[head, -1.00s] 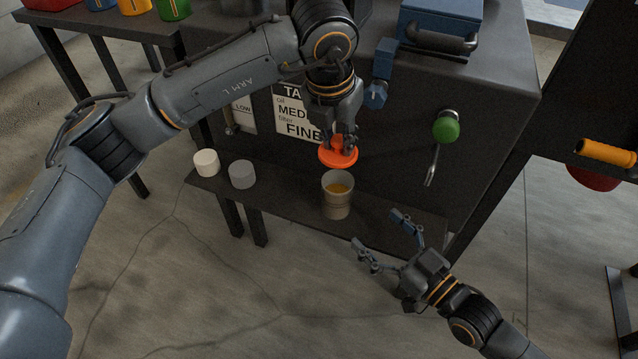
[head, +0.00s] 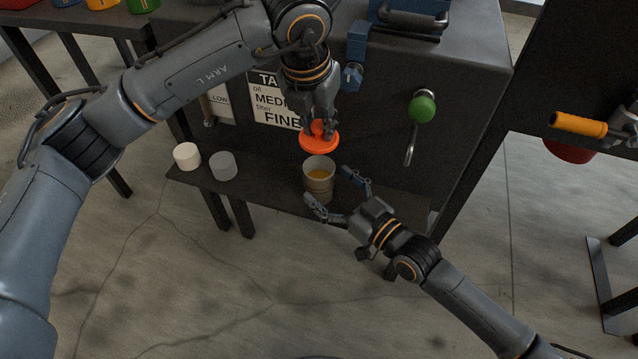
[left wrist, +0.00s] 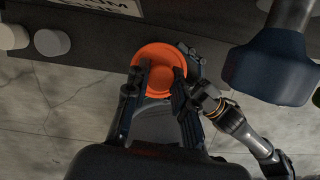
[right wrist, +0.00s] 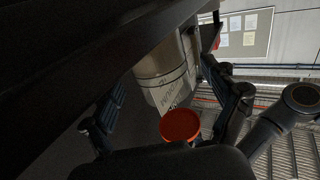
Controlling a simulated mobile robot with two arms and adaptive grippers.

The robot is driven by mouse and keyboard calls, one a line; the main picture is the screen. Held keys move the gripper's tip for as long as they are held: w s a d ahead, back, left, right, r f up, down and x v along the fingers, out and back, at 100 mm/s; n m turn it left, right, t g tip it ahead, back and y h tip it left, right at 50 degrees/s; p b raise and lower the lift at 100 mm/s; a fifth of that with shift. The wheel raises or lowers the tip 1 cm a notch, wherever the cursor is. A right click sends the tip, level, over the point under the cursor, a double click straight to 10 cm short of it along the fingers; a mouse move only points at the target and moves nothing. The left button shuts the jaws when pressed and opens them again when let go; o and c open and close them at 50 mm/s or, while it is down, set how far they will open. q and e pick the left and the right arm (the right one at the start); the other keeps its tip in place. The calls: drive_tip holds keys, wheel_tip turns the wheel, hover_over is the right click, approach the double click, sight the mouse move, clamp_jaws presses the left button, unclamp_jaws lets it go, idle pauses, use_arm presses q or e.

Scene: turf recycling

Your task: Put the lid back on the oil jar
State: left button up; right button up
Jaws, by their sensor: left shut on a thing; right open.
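The orange lid (head: 319,143) is held by its top in my left gripper (head: 320,130), above the jar's mouth and apart from it in the head view. The lid also shows between the fingers in the left wrist view (left wrist: 158,68), where it hides the jar. The oil jar (head: 319,183) stands upright and uncovered on the dark shelf, with amber oil inside. My right gripper (head: 332,190) is open, its fingers reaching toward the jar's near right side. In the right wrist view the jar's beige wall (right wrist: 160,75) shows between the open fingers, and the lid (right wrist: 180,125) is close by.
A white cylinder (head: 187,156) and a grey cylinder (head: 223,166) stand left of the jar on the shelf (head: 265,190). The dark machine cabinet (head: 370,120) rises behind, with a green-knobbed lever (head: 421,109) at right. The shelf's right part is clear.

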sight(317, 139)
drive_tip(key=shift+x, duration=1.4)
drive_tip(key=c, duration=1.8)
use_arm(q)
drive_tip(key=shift+f, duration=2.45)
